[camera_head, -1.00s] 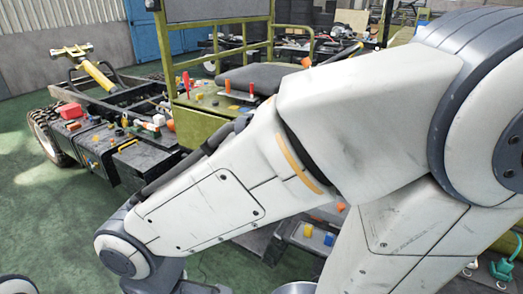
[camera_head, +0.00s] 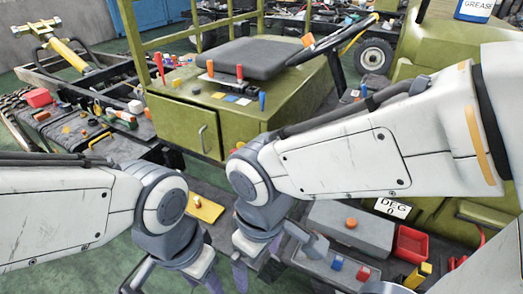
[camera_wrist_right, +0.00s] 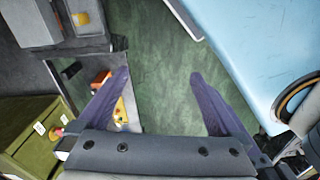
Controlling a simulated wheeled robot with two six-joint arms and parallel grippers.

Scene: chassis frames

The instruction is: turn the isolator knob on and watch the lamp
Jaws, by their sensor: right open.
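I cannot tell for sure which part is the isolator knob or which is the lamp. An orange round knob (camera_head: 351,222) sits on a grey box (camera_head: 335,232) right of my right gripper. A blue cap (camera_head: 337,263) and a red cap (camera_head: 363,273) stand on a grey surface in front of that box. My right gripper (camera_head: 262,272) points down, partly cut off by the picture's lower edge. In the right wrist view its fingers (camera_wrist_right: 160,88) are spread, with only green floor between them. My left gripper (camera_head: 178,280) hangs beside it, its fingertips cut off.
An olive seat box (camera_head: 185,125) carries a red lever (camera_head: 159,67) and several coloured levers. A yellow plate (camera_head: 204,208) lies between the arms. A red tray (camera_head: 411,245) and a "DEG 0" sign (camera_head: 392,208) are at right. Tools crowd the chassis at left.

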